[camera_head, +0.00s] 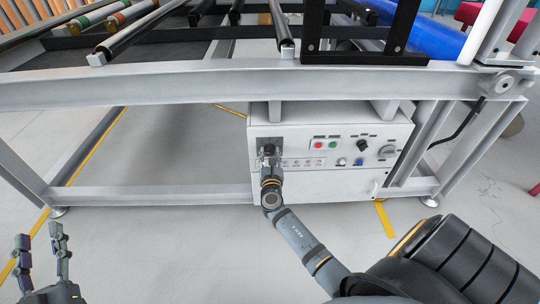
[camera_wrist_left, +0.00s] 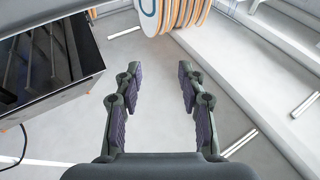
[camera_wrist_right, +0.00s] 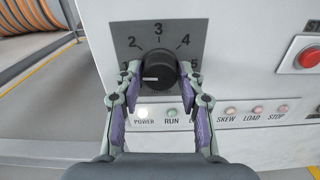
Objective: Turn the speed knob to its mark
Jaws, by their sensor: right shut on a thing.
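The speed knob (camera_wrist_right: 159,67) is a round black knob on a grey dial plate (camera_wrist_right: 158,24) with numbers 1 to 5, on a white control box (camera_head: 330,186). Its white pointer line points left, close to the 1 side. My right gripper (camera_wrist_right: 157,86) is shut on the knob, with one finger on each side. The fingers partly cover the 1 and the 5. No separate target mark can be made out. My left gripper (camera_wrist_left: 157,76) is open and empty, and in the head view it shows (camera_head: 42,250) at the lower left, far from the box.
Right of the knob are a red button (camera_head: 318,145), a green button (camera_head: 333,145), a second black knob (camera_head: 362,145) and a round grey switch (camera_head: 387,151). Indicator lamps line the panel below. A grey frame beam (camera_head: 200,87) runs above the box. The floor at left is clear.

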